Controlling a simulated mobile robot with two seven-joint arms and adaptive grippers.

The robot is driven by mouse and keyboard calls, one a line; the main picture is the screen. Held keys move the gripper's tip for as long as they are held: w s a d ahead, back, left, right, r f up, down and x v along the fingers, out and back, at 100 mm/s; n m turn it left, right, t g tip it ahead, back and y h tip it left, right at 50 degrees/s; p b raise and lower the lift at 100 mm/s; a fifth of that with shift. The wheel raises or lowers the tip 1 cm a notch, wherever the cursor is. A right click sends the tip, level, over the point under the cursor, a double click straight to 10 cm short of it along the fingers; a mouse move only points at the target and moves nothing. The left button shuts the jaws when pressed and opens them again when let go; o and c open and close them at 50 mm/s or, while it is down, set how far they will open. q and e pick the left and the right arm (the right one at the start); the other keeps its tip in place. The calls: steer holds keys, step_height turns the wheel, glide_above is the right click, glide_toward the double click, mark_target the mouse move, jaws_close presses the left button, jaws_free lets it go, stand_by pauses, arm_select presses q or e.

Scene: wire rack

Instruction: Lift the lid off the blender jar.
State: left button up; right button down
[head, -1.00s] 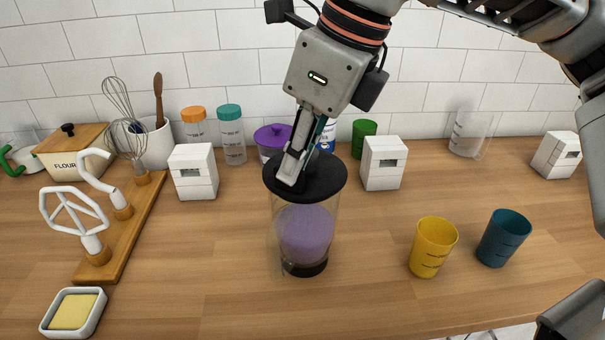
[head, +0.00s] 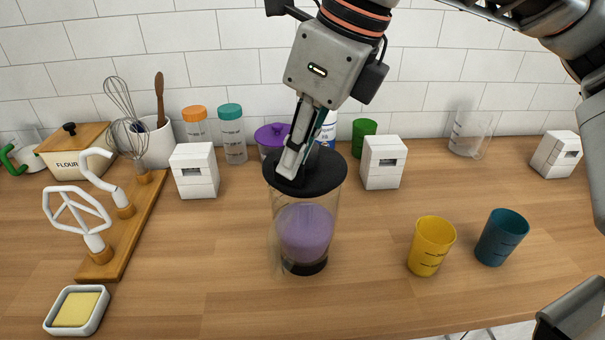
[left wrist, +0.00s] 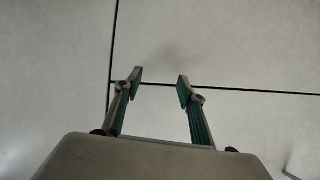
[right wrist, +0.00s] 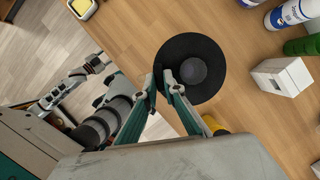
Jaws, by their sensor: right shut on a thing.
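The blender jar (head: 304,233) stands upright on the counter in the head view, clear-walled with purple content and a dark base. Its black round lid (head: 325,176) is at the jar's mouth; whether there is a gap beneath it is hard to tell. My right gripper (head: 289,172) is shut on the lid toward its left side. In the right wrist view the lid (right wrist: 203,48) shows from above with a grey round centre, and the fingertips (right wrist: 161,82) are at its edge. My left gripper (left wrist: 161,84) is open and empty, facing pale tiles, away from the jar.
A yellow cup (head: 432,246) and a teal cup (head: 502,238) stand right of the jar. White block-like objects (head: 384,163) (head: 194,171) stand behind it on both sides. A wooden rack with whisk attachments (head: 122,240) and a butter dish (head: 77,310) are at left.

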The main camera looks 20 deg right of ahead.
steer(key=shift+r+p, duration=0.6)
steer(key=shift+r, duration=0.4)
stand_by(0.8)
steer(key=shift+r+p, duration=1.65)
steer(key=shift+r, duration=0.75)
steer(key=shift+s+f, duration=0.1)
